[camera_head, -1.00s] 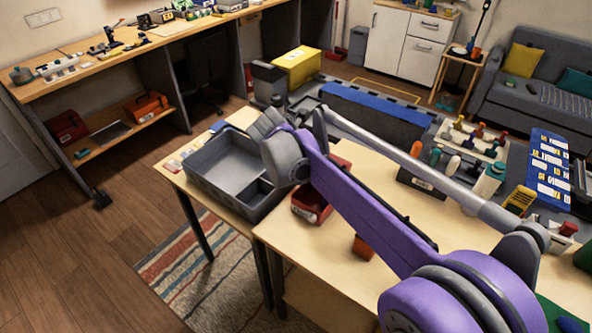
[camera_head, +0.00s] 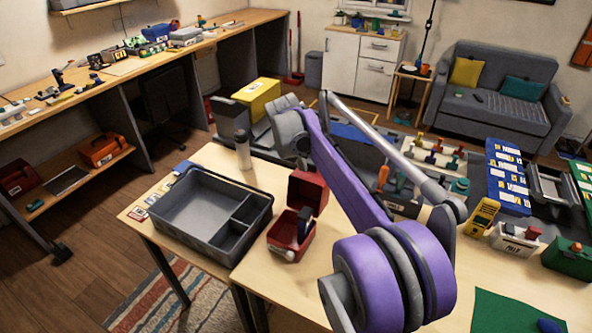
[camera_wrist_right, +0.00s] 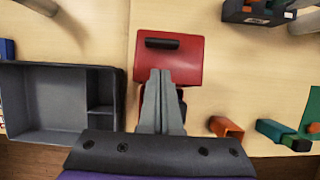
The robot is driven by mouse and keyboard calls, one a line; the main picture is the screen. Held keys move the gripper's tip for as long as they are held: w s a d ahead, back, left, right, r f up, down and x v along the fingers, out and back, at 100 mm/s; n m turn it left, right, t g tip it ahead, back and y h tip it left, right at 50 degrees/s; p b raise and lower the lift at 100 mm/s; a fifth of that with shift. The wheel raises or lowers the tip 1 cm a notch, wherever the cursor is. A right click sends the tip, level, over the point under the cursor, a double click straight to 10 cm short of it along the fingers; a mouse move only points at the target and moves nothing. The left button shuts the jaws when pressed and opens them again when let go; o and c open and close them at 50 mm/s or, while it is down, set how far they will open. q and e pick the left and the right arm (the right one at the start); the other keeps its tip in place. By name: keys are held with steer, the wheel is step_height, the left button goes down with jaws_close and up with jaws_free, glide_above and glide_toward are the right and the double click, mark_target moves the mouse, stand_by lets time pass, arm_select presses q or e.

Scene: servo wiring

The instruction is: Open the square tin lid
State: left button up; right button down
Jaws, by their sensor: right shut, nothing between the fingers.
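The small red square tin (camera_head: 283,236) stands on the light wooden table, right of the grey tray. Its red lid (camera_head: 306,191) is raised at the back edge, and the tin's front part is open with something dark inside. In the right wrist view the lid (camera_wrist_right: 168,60) shows with a black handle on it. My right gripper (camera_wrist_right: 161,72) is shut and empty, its fingertips over the lid in that view; whether they touch it I cannot tell. The fingers hide part of the tin. My left gripper is not in view.
A grey divided tray (camera_head: 190,205) stands close on the tin's left, with a grey bottle (camera_head: 243,152) behind it. An orange block (camera_wrist_right: 226,127) lies to the right in the wrist view. A green mat (camera_head: 515,312) lies at the front right.

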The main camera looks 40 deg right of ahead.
steer(key=shift+w+d+f, duration=0.1)
steer(key=shift+w+d, duration=0.15)
steer(key=shift+d, duration=0.3)
steer(key=shift+a, duration=0.1)
